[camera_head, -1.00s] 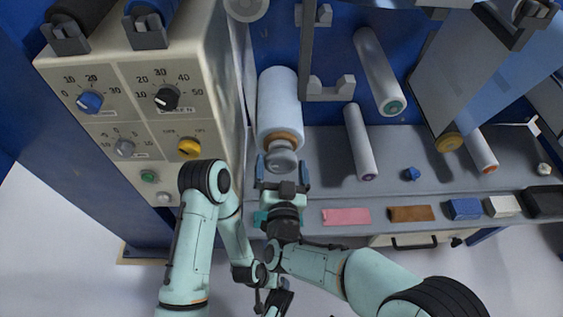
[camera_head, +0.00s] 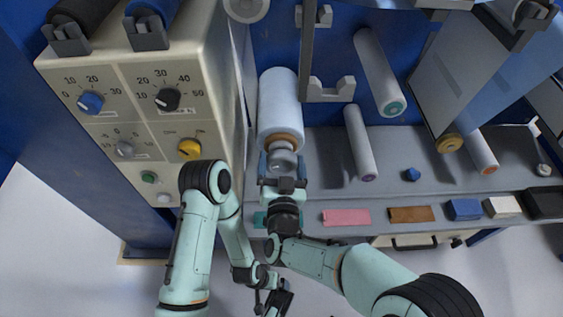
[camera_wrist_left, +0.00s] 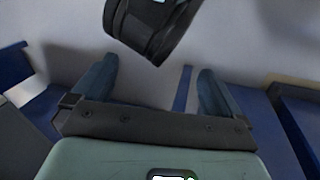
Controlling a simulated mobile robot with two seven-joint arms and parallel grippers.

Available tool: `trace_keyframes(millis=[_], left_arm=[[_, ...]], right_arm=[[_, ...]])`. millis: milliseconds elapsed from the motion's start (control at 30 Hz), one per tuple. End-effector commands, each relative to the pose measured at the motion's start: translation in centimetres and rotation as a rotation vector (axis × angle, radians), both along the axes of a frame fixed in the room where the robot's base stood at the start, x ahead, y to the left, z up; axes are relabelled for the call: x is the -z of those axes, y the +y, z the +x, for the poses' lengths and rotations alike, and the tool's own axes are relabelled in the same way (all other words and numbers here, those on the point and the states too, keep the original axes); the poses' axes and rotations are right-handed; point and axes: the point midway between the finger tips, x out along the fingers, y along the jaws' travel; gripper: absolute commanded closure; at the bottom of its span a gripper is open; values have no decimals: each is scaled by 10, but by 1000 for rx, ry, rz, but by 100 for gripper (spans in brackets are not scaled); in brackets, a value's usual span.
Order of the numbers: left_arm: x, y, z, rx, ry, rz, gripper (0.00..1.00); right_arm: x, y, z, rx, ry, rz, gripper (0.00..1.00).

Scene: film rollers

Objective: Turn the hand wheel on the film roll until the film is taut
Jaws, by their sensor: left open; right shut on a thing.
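The white film roll (camera_head: 279,100) hangs in the machine at upper centre of the head view, with a tan core at its near end. The grey hand wheel (camera_head: 283,158) sits at that end, pointing toward me. My right gripper (camera_head: 282,167) is shut on the hand wheel, one blue finger on each side; its palm hides part of the wheel. My left gripper is low in the head view, largely hidden behind my arms. In the left wrist view my left gripper (camera_wrist_left: 155,88) is open, its fingers wide apart with nothing between them.
A control panel (camera_head: 130,140) with knobs stands left of the roll. Other rollers (camera_head: 360,143) and a bracket (camera_head: 330,90) are to its right. A pink block (camera_head: 346,217), a brown block (camera_head: 411,213) and a blue block (camera_head: 464,209) lie along the front ledge.

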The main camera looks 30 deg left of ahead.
Motion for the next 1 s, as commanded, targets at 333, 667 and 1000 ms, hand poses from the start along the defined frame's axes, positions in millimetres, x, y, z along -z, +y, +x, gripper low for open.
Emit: trace_keyframes(millis=[333,667,1000], left_arm=[[-12,-7,-14,16,36,-18,0],[-25,-15,-30,33,79,-38,0],[-33,-20,-42,46,110,-53,0]], right_arm=[[-1,1,-1,2,-135,-220,43],[-1,1,-1,1,-285,-467,43],[0,2,-1,0,-388,-635,43]])
